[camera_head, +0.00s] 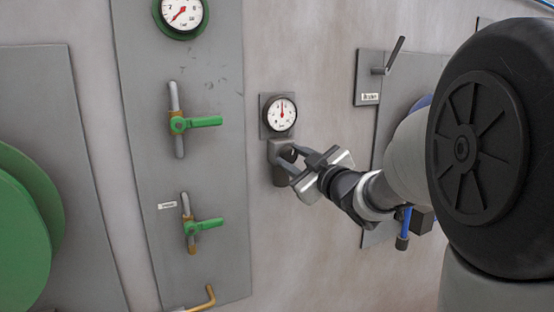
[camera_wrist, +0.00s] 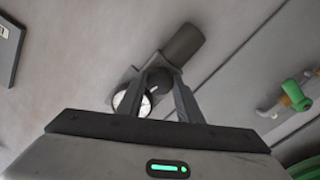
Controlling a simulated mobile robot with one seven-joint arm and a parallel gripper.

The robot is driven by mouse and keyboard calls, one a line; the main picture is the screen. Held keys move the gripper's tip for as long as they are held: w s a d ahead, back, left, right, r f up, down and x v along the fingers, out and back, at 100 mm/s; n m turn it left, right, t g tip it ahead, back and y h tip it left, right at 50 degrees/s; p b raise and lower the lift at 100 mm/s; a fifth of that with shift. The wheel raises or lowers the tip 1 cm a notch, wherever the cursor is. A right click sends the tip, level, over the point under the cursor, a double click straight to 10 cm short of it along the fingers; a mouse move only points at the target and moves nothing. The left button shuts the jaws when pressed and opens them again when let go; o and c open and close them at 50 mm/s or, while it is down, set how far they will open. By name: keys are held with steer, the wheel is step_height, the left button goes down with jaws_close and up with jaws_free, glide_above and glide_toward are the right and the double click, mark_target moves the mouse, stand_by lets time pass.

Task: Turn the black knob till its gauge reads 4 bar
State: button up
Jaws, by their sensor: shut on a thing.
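The gauge (camera_head: 281,114) has a white face and a dark rim and sits on a small grey plate on the wall. Its red needle points about straight up; the numbers are too small to read. Just below it is a grey regulator body (camera_head: 279,180) with the black knob (camera_head: 288,153) at its front. My gripper (camera_head: 289,163) reaches in from the right and is shut on the black knob. In the wrist view the knob (camera_wrist: 159,78) is between the two fingers, and the gauge (camera_wrist: 146,104) is partly hidden behind a finger.
Left of the gauge is a grey panel (camera_head: 215,80) with a green-rimmed gauge (camera_head: 181,12) and two green-handled valves (camera_head: 200,123) (camera_head: 207,225). A panel with a grey lever (camera_head: 391,57) is to the right. A green round part (camera_head: 22,230) is at far left.

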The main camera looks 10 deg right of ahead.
steer(key=shift+f, duration=0.1)
steer(key=n+b, duration=0.3)
steer(key=b, duration=0.1)
steer(key=shift+f, duration=0.1)
steer(key=shift+n+b, duration=1.05)
steer(key=shift+n, duration=0.25)
steer(key=shift+r, duration=0.2)
steer(key=o, duration=1)
steer(key=shift+o, duration=0.2)
steer(key=p+v, duration=0.1)
steer(key=v, duration=1.6)
steer(key=shift+s+p, duration=0.25)
steer(key=shift+p, duration=0.05)
